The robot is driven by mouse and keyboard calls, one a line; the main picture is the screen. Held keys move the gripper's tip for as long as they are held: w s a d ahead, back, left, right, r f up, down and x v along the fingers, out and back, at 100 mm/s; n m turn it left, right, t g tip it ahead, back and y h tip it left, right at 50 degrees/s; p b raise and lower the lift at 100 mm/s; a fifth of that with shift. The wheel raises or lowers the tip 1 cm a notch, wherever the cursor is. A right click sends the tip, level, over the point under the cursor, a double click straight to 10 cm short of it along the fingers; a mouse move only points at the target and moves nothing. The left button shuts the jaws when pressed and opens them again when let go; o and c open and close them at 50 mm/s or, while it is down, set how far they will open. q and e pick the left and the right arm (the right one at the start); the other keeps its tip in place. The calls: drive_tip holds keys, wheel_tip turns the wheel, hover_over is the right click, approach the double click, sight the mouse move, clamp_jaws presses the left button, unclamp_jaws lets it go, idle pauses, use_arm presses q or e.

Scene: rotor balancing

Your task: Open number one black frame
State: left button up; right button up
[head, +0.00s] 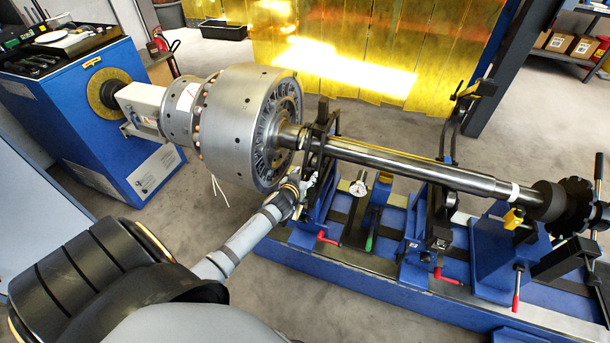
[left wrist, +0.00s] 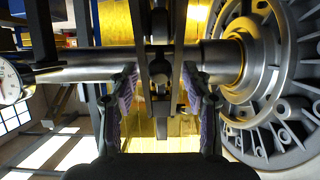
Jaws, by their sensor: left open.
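The black frame nearest the rotor disc (head: 322,118) stands around the shaft (head: 410,162). I cannot tell from the head view whether its top is latched. My left gripper (head: 308,180) is just below it, beside the big silver rotor (head: 245,120). In the left wrist view, the two fingers of my left gripper (left wrist: 160,82) are spread apart, with the dark upright bars of the frame (left wrist: 159,50) between them. The shaft (left wrist: 85,70) crosses behind the fingers. I cannot tell whether the fingers touch the frame. My right gripper is not in view.
A second black frame (head: 445,200) stands farther right on the blue machine bed (head: 400,285), with a raised arm above it. A dial gauge (head: 358,188) and red-handled levers (head: 327,238) sit between. A blue cabinet (head: 110,130) is at the left.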

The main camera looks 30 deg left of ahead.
use_arm(q)
drive_tip(key=shift+w+f, duration=0.1)
drive_tip(key=shift+w, duration=0.1)
drive_tip(key=shift+c, duration=0.4)
clamp_jaws()
